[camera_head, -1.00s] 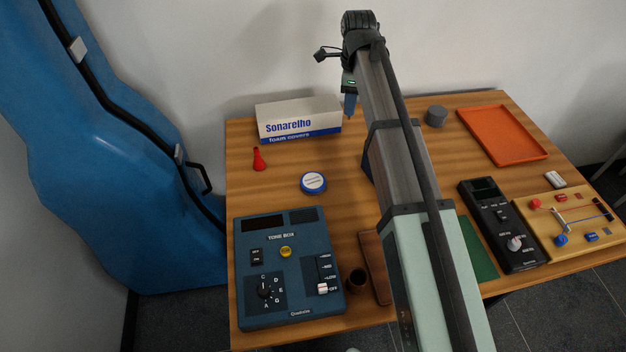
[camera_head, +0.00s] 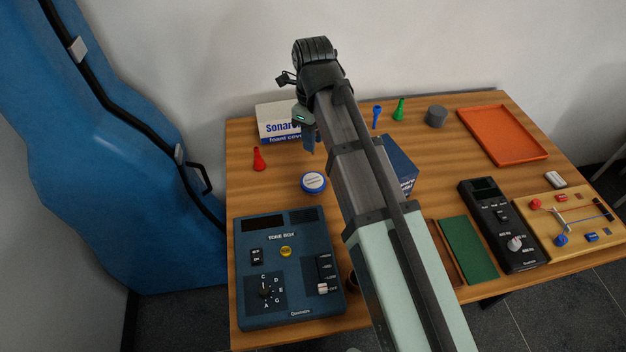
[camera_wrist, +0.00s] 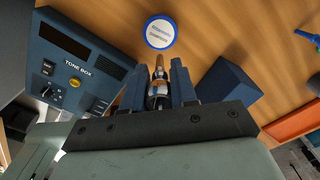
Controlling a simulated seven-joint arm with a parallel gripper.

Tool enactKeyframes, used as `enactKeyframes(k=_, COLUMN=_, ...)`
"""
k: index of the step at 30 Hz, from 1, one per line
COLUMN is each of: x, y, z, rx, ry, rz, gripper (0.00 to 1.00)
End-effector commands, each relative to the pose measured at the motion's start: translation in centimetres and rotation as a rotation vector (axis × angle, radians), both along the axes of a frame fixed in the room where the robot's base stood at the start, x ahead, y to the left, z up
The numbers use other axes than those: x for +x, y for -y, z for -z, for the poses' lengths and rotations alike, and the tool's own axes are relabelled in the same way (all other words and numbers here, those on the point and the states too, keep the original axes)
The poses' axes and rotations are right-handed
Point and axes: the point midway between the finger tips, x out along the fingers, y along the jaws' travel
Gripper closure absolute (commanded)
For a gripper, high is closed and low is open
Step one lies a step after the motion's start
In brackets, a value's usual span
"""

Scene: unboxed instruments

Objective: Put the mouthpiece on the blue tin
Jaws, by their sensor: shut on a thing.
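The blue tin (camera_head: 313,182) is a low round tin with a white lid label, standing on the table behind the Tone Box. It also shows at the top of the wrist view (camera_wrist: 160,33). My gripper (camera_head: 309,146) is above the table, up-picture of the tin and in front of the white box. In the wrist view its blue fingers (camera_wrist: 158,82) are shut on the mouthpiece (camera_wrist: 158,88), a small dark and metallic piece with a brownish tip pointing toward the tin. The mouthpiece appears clear of the tin. In the head view I cannot make out the mouthpiece.
A blue Tone Box (camera_head: 288,268) stands front left, a white Sonarelho box (camera_head: 278,122) at the back. A red cone-shaped piece (camera_head: 259,160) is left of the tin. A dark blue box (camera_head: 402,163) stands right of it, partly behind my arm. An orange tray (camera_head: 502,135) lies at right.

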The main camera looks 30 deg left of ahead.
Motion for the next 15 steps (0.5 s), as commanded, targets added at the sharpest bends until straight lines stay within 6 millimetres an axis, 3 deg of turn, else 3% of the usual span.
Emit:
enactKeyframes(k=7, x=0.0, y=0.0, z=0.8, rx=0.000, ry=0.000, rz=0.060, gripper=1.00)
enactKeyframes(k=15, x=-0.1, y=0.1, z=4.5, rx=-0.002, ry=-0.001, rz=0.059, gripper=1.00)
